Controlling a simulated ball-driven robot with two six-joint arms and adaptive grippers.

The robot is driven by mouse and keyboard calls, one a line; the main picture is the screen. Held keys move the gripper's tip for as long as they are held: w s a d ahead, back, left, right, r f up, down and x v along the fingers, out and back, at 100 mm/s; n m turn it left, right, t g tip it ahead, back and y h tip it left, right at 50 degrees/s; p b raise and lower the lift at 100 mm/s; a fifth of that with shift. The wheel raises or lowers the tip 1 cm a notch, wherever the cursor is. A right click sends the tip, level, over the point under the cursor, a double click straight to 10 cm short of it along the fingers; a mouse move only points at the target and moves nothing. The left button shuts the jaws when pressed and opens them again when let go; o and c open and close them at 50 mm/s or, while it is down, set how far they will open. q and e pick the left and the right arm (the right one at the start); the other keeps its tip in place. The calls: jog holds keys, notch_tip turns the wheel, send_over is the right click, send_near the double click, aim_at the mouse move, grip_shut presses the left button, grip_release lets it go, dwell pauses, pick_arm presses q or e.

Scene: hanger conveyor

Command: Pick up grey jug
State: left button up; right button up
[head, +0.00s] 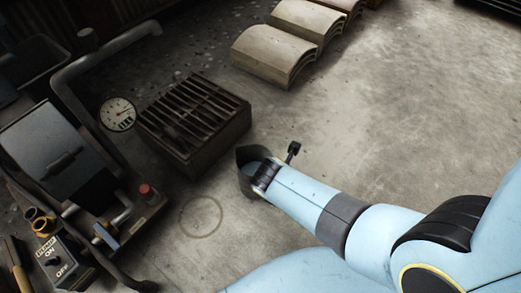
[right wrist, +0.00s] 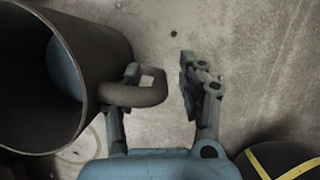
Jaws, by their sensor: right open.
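The grey jug (head: 246,185) is a dark, open-topped vessel on the floor in the middle of the head view, partly hidden by my right arm. In the right wrist view the jug (right wrist: 98,50) fills the left side, its wide mouth facing left and its looped handle (right wrist: 150,97) sticking out to the right. My right gripper (right wrist: 162,68) is open, its fingers on either side of the handle's outer end. The left finger overlaps the handle; I cannot tell whether it touches or passes through the loop. My left gripper is out of view.
A slatted dark crate (head: 228,128) stands close behind the jug to the left. A machine with pipes, a gauge (head: 117,114) and a pump switch box (head: 62,262) fills the left side. Curved tiles (head: 272,57) lie at the back. The floor at right is clear.

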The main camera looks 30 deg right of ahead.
grip_shut()
dwell(0.7)
